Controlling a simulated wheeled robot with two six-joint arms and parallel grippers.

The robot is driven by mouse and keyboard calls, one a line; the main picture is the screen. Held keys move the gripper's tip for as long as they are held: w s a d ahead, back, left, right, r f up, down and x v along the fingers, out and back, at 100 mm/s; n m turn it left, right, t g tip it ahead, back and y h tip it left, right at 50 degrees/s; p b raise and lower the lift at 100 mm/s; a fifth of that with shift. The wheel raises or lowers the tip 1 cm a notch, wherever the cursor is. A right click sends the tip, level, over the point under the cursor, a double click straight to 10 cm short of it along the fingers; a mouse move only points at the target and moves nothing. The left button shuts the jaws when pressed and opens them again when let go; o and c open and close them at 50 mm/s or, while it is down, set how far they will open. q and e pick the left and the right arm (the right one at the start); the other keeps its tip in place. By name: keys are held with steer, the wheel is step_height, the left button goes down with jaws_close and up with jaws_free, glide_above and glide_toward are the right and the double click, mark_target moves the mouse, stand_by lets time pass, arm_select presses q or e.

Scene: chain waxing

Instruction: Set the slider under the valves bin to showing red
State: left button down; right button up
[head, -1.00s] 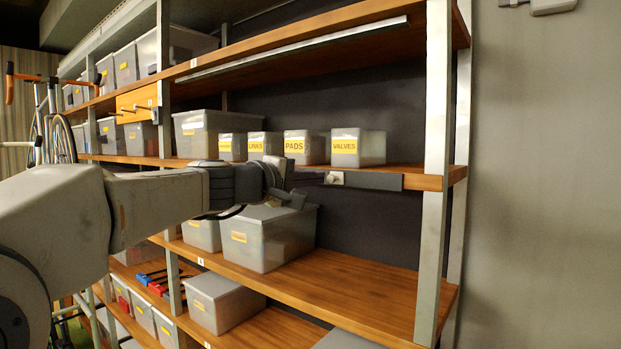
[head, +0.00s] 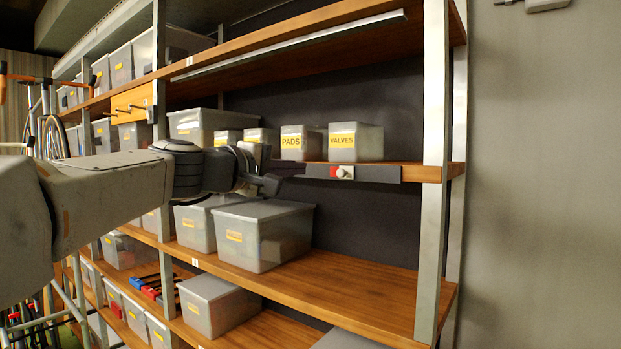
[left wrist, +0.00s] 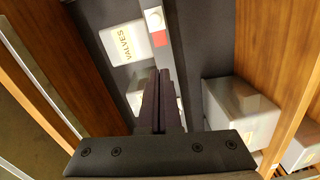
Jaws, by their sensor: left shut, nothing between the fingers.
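The valves bin (head: 356,142) stands on the middle shelf, its yellow label facing out; it also shows in the left wrist view (left wrist: 125,42). Below it, on the shelf's front edge, is a dark slider rail (head: 377,174) with a pale knob (head: 345,172). A red patch (head: 334,171) shows just left of the knob. In the left wrist view the knob (left wrist: 155,18) and the red patch (left wrist: 158,41) show beyond the fingertips. My left gripper (head: 296,168) is shut and empty, left of the red patch and apart from the knob. My right gripper is out of view.
The pads bin (head: 300,143) and smaller bins stand left of the valves bin. A shelf upright (head: 436,170) stands to the right. Grey bins (head: 262,235) sit on the shelf below my left gripper; that shelf's right part is bare.

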arm_select(q)
steer(key=b+v, duration=0.2)
steer(key=v, duration=0.5)
steer(key=shift+s+b, duration=0.3)
steer(key=shift+s, duration=0.05)
steer(key=shift+d, duration=0.1)
steer(key=s+d+f+m+g+y, duration=0.1)
steer(key=s+d+f+m+g, duration=0.15)
steer(key=f, duration=0.65)
steer(key=s+d+f+m+g+y, duration=0.1)
steer(key=s+d+f+m+g, duration=0.2)
steer(key=f, duration=0.6)
steer(key=s+d+f+m+g+y, duration=0.1)
steer(key=s+d+f+g, duration=0.3)
steer(key=f, duration=0.5)
steer(key=s+a+f+m+g+y+b, duration=0.1)
steer(key=s+a+f+m+g+y, duration=0.1)
steer(key=s+f, duration=0.8)
steer(key=s+a+f+m+g+y, duration=0.2)
steer(key=s+a+f+m+y, duration=0.3)
steer(key=s+f, duration=0.5)
step_height(320, 180, down, 2)
steer(key=shift+a+f+m+b, duration=0.1)
steer(key=shift+a+m+b, duration=0.4)
steer(key=shift+m, duration=0.65)
steer(key=shift+s, duration=0.1)
